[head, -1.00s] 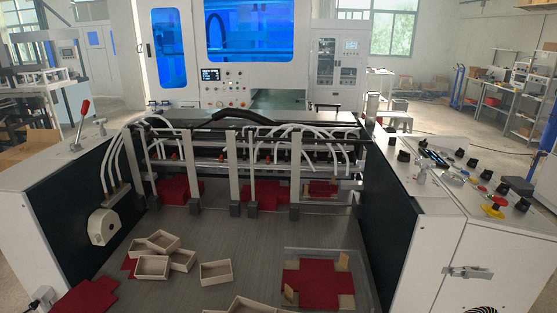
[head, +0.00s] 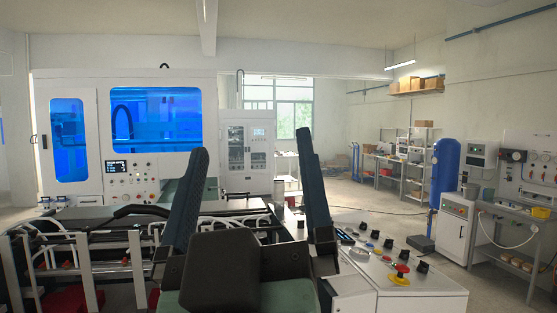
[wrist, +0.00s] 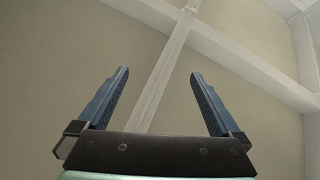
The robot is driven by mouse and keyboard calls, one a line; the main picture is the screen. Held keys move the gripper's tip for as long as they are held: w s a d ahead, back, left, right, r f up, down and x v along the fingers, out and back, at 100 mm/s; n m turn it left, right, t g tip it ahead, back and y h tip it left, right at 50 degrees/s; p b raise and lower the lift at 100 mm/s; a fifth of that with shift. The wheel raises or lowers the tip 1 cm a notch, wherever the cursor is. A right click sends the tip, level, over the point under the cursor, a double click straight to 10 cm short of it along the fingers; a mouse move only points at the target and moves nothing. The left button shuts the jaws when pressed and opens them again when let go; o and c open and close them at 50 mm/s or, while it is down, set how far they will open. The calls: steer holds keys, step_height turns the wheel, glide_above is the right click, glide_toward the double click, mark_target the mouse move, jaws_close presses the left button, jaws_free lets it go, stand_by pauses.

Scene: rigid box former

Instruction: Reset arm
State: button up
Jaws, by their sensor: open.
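My gripper (head: 254,165) stands upright in the middle of the head view, its two dark blue fingers spread wide with nothing between them. The wrist view also shows my gripper (wrist: 158,72) open and empty, pointing toward a beige ceiling with white beams. In the head view it is raised in front of the box-forming machine (head: 115,215), hiding part of that machine and of the control panel to its right.
The control panel (head: 405,290) with knobs and a red button lies to the right of my gripper. A blue tank (head: 447,170) and a workbench (head: 520,208) stand at the far right. A white cabinet machine with blue windows (head: 90,180) is at the back left.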

steer(key=s+d+r+m+t+h, duration=0.1)
steer(key=s+d+r+m+t, duration=0.1)
steer(key=s+r+m, duration=0.1)
steer(key=shift+s+d+r, duration=0.3)
steer(key=shift+s+r, duration=0.15)
steer(key=shift+r, duration=0.25)
step_height(320, 180, down, 6)
steer(key=b, duration=0.5)
steer(key=shift+w+r, duration=0.1)
steer(key=shift+r, duration=0.05)
